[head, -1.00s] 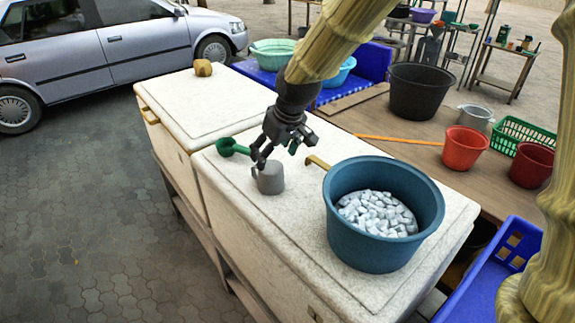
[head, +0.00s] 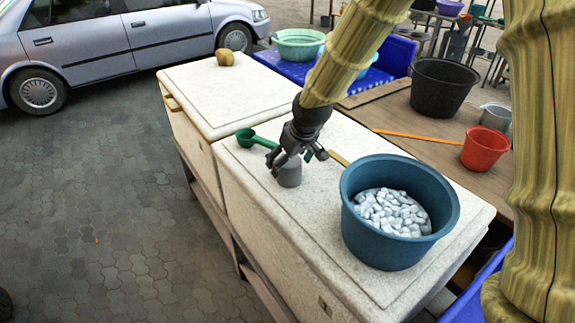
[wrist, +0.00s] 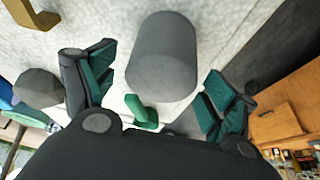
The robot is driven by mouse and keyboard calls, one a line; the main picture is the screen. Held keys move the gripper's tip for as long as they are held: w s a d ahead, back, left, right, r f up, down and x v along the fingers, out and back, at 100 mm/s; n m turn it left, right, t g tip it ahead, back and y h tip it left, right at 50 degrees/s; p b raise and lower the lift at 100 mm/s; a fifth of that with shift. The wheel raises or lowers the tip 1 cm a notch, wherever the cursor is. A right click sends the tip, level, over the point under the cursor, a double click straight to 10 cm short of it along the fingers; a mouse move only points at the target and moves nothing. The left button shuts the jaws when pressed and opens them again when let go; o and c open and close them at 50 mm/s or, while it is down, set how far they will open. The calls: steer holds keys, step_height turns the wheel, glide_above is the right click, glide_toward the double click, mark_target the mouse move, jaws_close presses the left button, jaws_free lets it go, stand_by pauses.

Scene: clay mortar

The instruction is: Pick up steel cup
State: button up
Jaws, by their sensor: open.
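The steel cup (head: 290,176) is a small plain grey cylinder standing on the white speckled chest top, left of the big blue tub. My gripper (head: 299,163) is open above and around the cup's upper part, partly hiding it in the head view. In the wrist view the cup (wrist: 162,60) lies between the two spread green-padded fingers of my gripper (wrist: 158,90), nearer the far end of the gap. I see clear space between the cup and each finger there. It is not gripped.
A blue tub (head: 362,248) of white lumps stands close right of the cup. A green scoop (head: 246,137) lies to the left behind it, and a yellowish handle (head: 338,158) sits beside the gripper. The chest top in front is clear.

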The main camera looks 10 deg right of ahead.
steer(key=shift+p+x, duration=0.35)
steer(key=shift+x, duration=1.05)
steer(key=shift+c, duration=0.3)
steer(key=c, duration=1.1)
